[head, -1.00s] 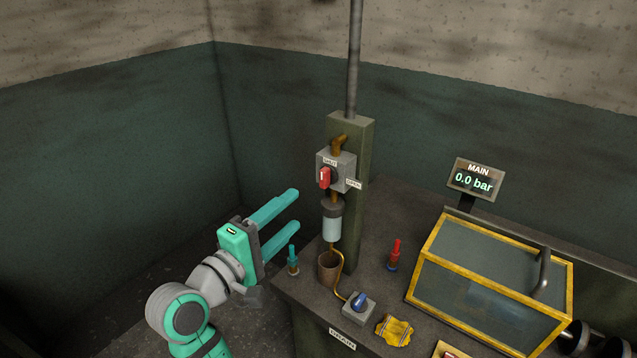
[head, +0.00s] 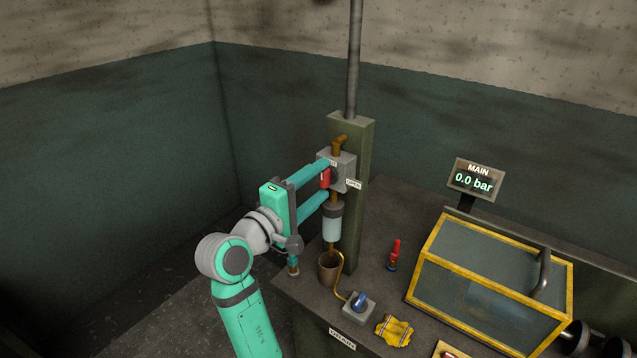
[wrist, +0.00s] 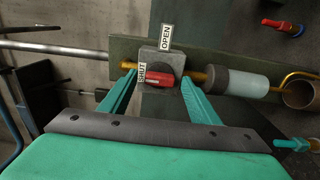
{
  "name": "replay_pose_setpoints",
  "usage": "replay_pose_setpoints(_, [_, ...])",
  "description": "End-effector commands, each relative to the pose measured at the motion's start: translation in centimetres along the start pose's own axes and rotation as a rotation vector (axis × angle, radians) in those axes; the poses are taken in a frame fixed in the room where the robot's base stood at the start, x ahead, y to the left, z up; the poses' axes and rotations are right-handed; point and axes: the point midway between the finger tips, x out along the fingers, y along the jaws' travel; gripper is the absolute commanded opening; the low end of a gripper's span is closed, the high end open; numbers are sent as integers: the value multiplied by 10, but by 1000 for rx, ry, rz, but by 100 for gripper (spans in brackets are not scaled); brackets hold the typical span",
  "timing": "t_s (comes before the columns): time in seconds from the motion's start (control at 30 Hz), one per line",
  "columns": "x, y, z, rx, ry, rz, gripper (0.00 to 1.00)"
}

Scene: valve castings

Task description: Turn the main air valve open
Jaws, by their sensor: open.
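The main air valve is a grey box (head: 349,165) on a green post, with a red handle (head: 325,178) on its front. In the wrist view the red handle (wrist: 158,79) points toward the SHUT label (wrist: 142,73). The OPEN label (wrist: 166,37) is on another side of the box. My gripper (head: 327,180) is open, with one finger above and one below the handle in the head view. In the wrist view the fingertips (wrist: 158,80) lie on either side of the handle, with gaps to it. The display (head: 473,181) reads MAIN 0.0 bar.
A clear filter bowl (head: 332,225) hangs below the valve, above a brown cup (head: 328,268). A small box with a blue knob (head: 359,303), a red-topped fitting (head: 395,254), yellow gloves (head: 394,331) and a yellow-framed case (head: 490,280) are on the bench. Open floor lies left.

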Motion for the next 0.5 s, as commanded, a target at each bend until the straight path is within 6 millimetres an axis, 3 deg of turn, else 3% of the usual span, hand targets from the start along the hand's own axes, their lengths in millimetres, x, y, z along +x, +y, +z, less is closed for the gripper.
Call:
replay_pose_setpoints(0.33, [4, 0, 0, 0, 0, 0, 56])
replay_pose_setpoints(0.37, [4, 0, 0, 0, 0, 0, 54])
replay_pose_setpoints(0.5, [4, 0, 0, 0, 0, 0, 20])
